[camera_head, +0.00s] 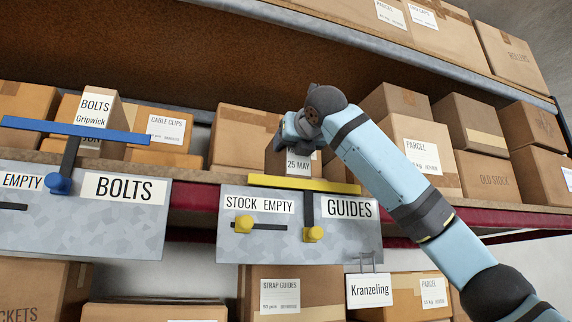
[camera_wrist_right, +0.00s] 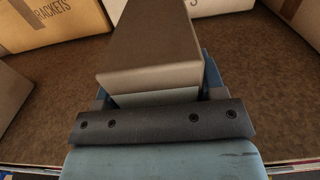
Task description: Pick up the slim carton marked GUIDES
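A slim brown carton (camera_head: 280,158) stands on the shelf behind the GUIDES panel (camera_head: 349,208). Its white label reads "25 MAY" at the bottom; my gripper hides the upper part, so I cannot read GUIDES on it. My right gripper (camera_head: 292,130) is at the top of this carton. In the right wrist view the carton (camera_wrist_right: 150,45) lies between the blue fingers, which show only partly beside it. I cannot tell whether they press on it. My left gripper is not in view.
A yellow bar (camera_head: 282,183) on the metal panel crosses in front of the carton. A slim BOLTS carton (camera_head: 98,106) stands behind the blue bar (camera_head: 75,130) at the left. Boxes stand close on both sides, with a shelf (camera_head: 400,55) above. A "Kranzeling" tag (camera_head: 370,291) hangs below.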

